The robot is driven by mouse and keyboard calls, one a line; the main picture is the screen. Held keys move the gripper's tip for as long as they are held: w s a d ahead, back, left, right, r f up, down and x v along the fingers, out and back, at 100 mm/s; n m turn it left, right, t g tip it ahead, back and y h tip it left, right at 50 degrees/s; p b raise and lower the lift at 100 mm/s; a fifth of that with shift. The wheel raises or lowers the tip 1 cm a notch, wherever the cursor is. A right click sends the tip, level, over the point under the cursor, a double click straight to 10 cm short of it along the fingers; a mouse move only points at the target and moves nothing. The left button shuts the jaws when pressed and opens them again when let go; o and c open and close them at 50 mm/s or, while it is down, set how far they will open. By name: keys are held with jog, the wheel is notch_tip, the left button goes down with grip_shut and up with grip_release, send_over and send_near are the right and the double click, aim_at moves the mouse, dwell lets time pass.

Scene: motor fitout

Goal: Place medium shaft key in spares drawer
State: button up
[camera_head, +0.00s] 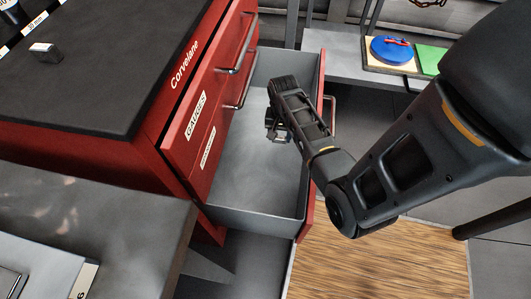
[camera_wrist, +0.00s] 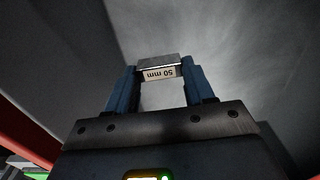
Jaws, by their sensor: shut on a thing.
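In the wrist view, a small metal shaft key (camera_wrist: 158,62) with a "50 mm" label, upside down in the picture, is between the blue fingertips. My gripper (camera_head: 273,130) is shut on it, reaching down into an open grey drawer (camera_head: 247,222) with a red front. The drawer is pulled out from the red cabinet and its visible floor is bare. The key cannot be made out in the head view, and its height above the drawer floor is unclear. I see no readable spares label.
A small silver block (camera_head: 45,53) sits on the cabinet's dark top (camera_head: 105,75). A drawer labelled "GAUGES" (camera_head: 196,117) is above the open one. A bench (camera_head: 345,55) behind holds a blue disc (camera_head: 392,50) and a green plate (camera_head: 430,58). A grey table stands front left.

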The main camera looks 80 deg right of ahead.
notch_tip(320, 180, down, 2)
jog(key=shift+w+f+b, duration=0.1)
jog(key=shift+b, duration=0.25)
notch_tip(320, 180, down, 10)
jog(key=b, duration=0.2)
jog(key=shift+r+b, duration=0.25)
jog(key=shift+b, duration=0.05)
jog(key=shift+f+b, duration=0.3)
jog(key=shift+f, duration=0.1)
jog(key=shift+f, duration=0.2)
jog(key=o, duration=1.3)
jog(key=shift+a, duration=0.1)
